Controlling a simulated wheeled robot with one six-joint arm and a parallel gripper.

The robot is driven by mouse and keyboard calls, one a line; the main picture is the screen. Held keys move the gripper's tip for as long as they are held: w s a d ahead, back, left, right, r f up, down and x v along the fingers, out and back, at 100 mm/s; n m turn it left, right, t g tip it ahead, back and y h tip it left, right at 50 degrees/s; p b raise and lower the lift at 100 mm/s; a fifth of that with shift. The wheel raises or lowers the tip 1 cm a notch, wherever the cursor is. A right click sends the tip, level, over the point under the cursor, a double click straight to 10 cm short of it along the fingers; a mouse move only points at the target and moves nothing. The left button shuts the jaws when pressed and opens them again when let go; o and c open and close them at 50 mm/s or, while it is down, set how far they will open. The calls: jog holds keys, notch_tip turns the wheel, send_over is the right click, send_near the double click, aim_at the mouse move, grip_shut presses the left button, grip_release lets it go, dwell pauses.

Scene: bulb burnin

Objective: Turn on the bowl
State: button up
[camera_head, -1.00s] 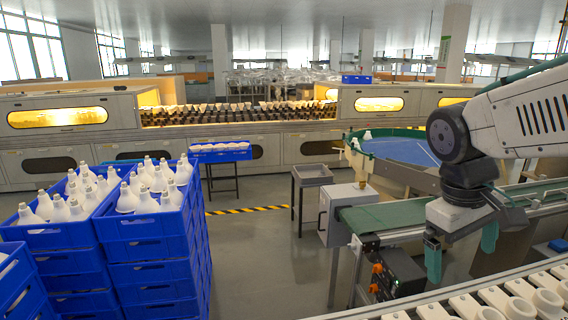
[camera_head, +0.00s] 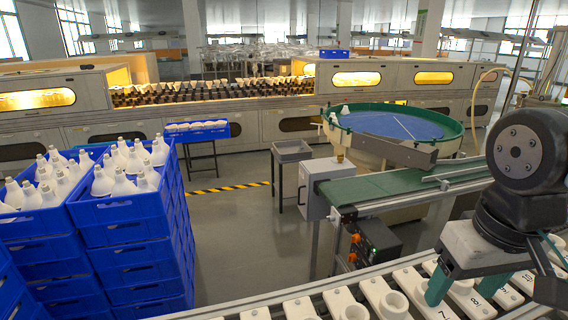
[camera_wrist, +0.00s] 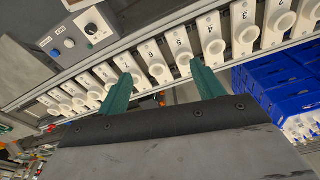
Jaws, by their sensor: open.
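The bowl (camera_head: 400,124) is a round blue feeder with a green rim, right of centre in the head view, with a few white bulbs at its left edge. My gripper (camera_head: 464,290) is at the lower right, in front of the bowl and over the row of numbered white holders. Its two teal fingers are apart with nothing held between them. In the wrist view my gripper (camera_wrist: 158,70) points toward the holders. A grey control panel (camera_wrist: 80,34) with a black knob (camera_wrist: 91,29) and small buttons shows at the upper left there, apart from the fingers.
Numbered white holders (camera_head: 385,297) line a rail along the front. A green conveyor (camera_head: 385,190) runs between them and the bowl. A black box with orange knobs (camera_head: 378,245) sits below the conveyor.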

jog(key=shift+w, duration=0.1)
jog(key=c, duration=1)
jog(key=shift+w+d+r, duration=0.1)
jog(key=shift+w+r, duration=0.05)
jog(key=shift+w, duration=0.15)
grip_shut()
jog(key=w+d+n+g+h, duration=0.1)
jog(key=w+d+n+h, duration=0.1)
jog(key=w, duration=0.7)
jog(key=w+d+n+h, duration=0.1)
jog(key=w+n, duration=0.2)
jog(key=w, duration=0.7)
jog(key=w+f+n+h, duration=0.1)
jog(key=w+f+n, duration=0.1)
jog(key=w+f, duration=0.45)
jog(key=w+f+n+h, duration=0.1)
jog(key=w+f+n, duration=0.25)
jog(key=w, duration=0.65)
jog(key=w+a+f+n, duration=0.1)
jog(key=w+f+n, duration=0.2)
jog(key=f, duration=1)
jog(key=w+a+f+n+h, duration=0.1)
jog(key=w+f+n, duration=0.2)
jog(key=w+f, duration=0.4)
jog(key=w+a+f+n+t+h, duration=0.1)
jog(key=w+f+n, duration=0.2)
jog(key=f, duration=1.6)
jog(key=shift+w+n, duration=0.35)
jog(key=shift+w, duration=0.55)
jog(key=shift+f, duration=0.1)
